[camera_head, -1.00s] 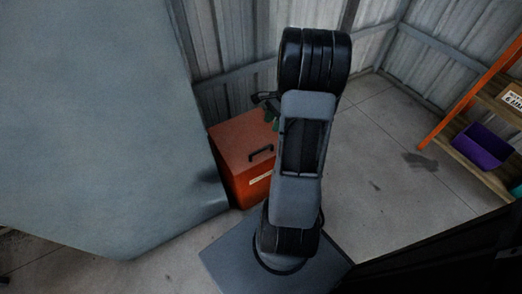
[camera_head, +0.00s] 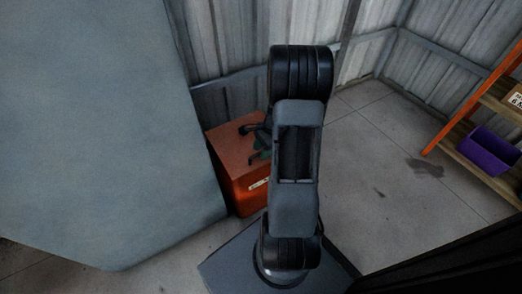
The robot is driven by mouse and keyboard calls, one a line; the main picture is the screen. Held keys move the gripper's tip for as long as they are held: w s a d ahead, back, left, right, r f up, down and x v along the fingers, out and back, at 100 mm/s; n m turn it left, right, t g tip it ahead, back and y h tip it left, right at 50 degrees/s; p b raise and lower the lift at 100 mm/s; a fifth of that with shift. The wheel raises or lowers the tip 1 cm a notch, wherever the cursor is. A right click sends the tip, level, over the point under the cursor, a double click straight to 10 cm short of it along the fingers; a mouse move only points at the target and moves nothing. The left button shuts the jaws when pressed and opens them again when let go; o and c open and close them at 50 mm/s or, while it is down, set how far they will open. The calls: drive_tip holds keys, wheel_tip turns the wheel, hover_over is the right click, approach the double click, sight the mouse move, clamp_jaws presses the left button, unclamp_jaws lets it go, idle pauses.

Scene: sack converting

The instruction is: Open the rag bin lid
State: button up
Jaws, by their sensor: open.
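The rag bin (camera_head: 239,192) is an orange-red box with a pale label on its front, standing on the floor left of my arm. Its lid (camera_head: 226,140) is flat and closed. My gripper (camera_head: 250,142) is open, with its dark fingers over the lid near where the black handle sits. The dark fingers and dark handle blend together, so I cannot tell whether they touch. My arm hides the right part of the bin.
A large grey surface (camera_head: 95,130) fills the left, close beside the bin. Corrugated metal walls (camera_head: 232,45) stand behind. At the right is an orange-framed shelf with a purple bin (camera_head: 487,150). The concrete floor (camera_head: 375,150) between is clear.

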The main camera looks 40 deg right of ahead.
clamp_jaws()
idle(0.3)
